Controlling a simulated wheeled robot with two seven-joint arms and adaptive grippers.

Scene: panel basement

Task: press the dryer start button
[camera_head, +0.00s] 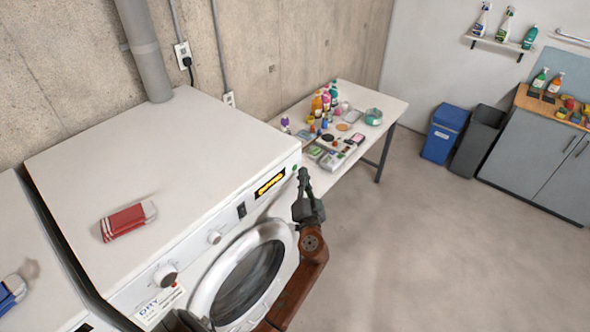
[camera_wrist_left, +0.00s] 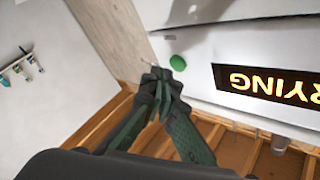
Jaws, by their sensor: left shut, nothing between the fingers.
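The white dryer (camera_head: 165,185) stands against the concrete wall, with a round door and a "DRY" label on its front. Its green round button (camera_head: 294,168) is at the right end of the front panel, next to the lit display (camera_head: 269,184). In the left wrist view the green button (camera_wrist_left: 177,62) is fully visible, and the display (camera_wrist_left: 270,84) shows upside down, reading "RYING". My left gripper (camera_head: 304,174) is shut and empty, just in front of the panel by the button. In the left wrist view its closed fingertips (camera_wrist_left: 160,77) appear just below and left of the button; contact is not visible.
A red-and-white folded cloth (camera_head: 128,221) lies on the dryer top. A white table (camera_head: 388,104) with bottles and small items stands behind the dryer. Blue (camera_head: 444,133) and dark (camera_head: 478,140) bins stand by a grey cabinet (camera_head: 540,160). The floor at right is clear.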

